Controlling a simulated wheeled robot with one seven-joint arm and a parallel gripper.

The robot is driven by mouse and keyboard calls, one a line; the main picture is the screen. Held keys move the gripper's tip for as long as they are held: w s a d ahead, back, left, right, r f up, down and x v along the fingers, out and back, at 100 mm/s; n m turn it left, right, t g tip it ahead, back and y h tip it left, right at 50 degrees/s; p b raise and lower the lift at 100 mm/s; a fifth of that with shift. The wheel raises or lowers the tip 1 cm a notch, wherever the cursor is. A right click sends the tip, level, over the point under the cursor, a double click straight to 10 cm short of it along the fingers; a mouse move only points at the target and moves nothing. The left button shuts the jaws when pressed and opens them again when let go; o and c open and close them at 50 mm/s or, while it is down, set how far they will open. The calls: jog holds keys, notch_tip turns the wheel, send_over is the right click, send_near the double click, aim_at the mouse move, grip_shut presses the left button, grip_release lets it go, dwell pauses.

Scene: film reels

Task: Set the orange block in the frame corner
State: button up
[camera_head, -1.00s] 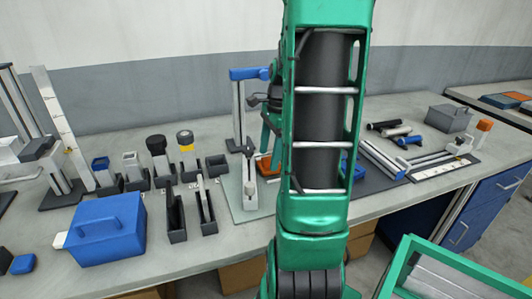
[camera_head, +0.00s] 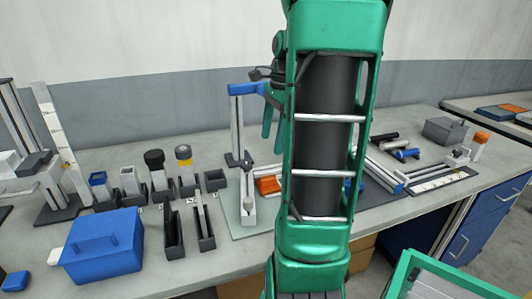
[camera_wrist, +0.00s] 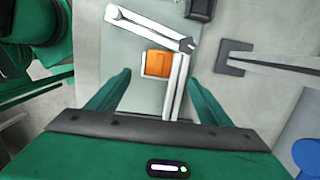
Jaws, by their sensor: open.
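The orange block (camera_wrist: 158,64) lies on the pale mat (camera_wrist: 120,50) in the wrist view, with thin white edging along its left and near sides. White bars of the frame (camera_wrist: 178,90) run close along its right side; whether they touch it is unclear.
A white post with a blue top (camera_head: 238,120) stands just left of my gripper. A blue box (camera_head: 102,245) and several dark holders are on the left; cylinders and a white rail (camera_head: 440,182) are on the right.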

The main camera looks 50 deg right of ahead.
jog(key=s+a+f+n, duration=0.1)
jog(key=s+a+n, duration=0.3)
jog(key=a+n, duration=0.55)
jog(key=s+a+f+n+g+h, duration=0.1)
jog(key=s+a+f+n, duration=0.5)
jog(key=s+a+n, duration=0.2)
jog(key=shift+s+a+f, duration=0.2)
jog(key=shift+s+f, duration=0.2)
jog(key=shift+s, duration=0.1)
